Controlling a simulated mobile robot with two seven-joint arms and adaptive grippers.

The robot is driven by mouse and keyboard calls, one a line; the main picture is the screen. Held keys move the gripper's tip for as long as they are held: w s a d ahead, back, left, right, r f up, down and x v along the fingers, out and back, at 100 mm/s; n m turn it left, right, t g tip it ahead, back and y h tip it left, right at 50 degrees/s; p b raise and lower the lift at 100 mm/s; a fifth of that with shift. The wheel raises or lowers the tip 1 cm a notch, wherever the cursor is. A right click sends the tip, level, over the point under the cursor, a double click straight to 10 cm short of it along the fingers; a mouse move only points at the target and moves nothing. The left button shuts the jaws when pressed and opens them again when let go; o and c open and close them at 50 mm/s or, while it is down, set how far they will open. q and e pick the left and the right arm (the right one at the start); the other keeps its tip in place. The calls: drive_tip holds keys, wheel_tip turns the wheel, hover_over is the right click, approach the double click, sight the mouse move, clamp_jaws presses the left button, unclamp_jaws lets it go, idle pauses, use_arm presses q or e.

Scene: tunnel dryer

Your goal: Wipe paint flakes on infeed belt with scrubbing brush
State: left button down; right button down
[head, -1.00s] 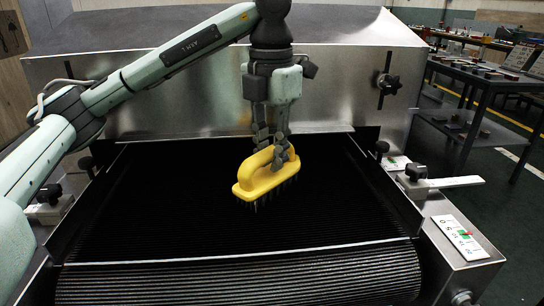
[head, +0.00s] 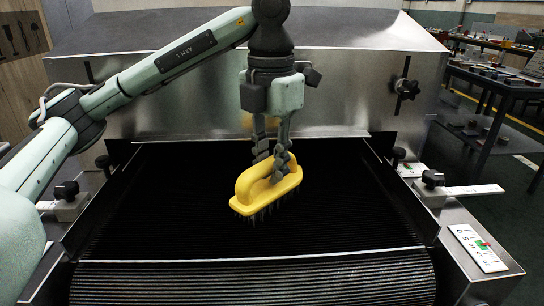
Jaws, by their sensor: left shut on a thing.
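My left gripper (head: 273,160) points down over the infeed belt and is shut on the handle of the yellow scrubbing brush (head: 265,192). The brush is tilted in the picture, its left end lower, with dark bristles facing down toward the belt. I cannot tell whether the bristles touch the belt. The black ribbed infeed belt (head: 150,215) runs from the dryer opening to the rounded front roller. No paint flakes can be made out on the dark belt. My right gripper is not in view.
The steel dryer hood (head: 345,100) rises behind the belt. Side rails with black knobs (head: 432,178) flank the belt, and a control panel (head: 478,247) sits on the right frame. Dark workbenches (head: 500,85) with small items stand farther right.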

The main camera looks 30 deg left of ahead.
use_arm(q)
drive_tip(key=shift+s+d, duration=0.75)
drive_tip(key=shift+s, duration=0.2)
drive_tip(key=shift+s+d, duration=0.7)
drive_tip(key=shift+s, duration=0.25)
drive_tip(key=shift+s+d+f, duration=0.1)
drive_tip(key=shift+s+d, duration=0.45)
drive_tip(key=shift+s, duration=0.3)
drive_tip(key=shift+s+d, duration=0.55)
drive_tip(key=shift+s, duration=0.25)
wheel_tip(320, 180, up, 6)
drive_tip(key=p, duration=0.5)
drive_tip(key=shift+p, duration=0.3)
wheel_tip(320, 180, up, 3)
drive_tip(key=shift+p, duration=1.25)
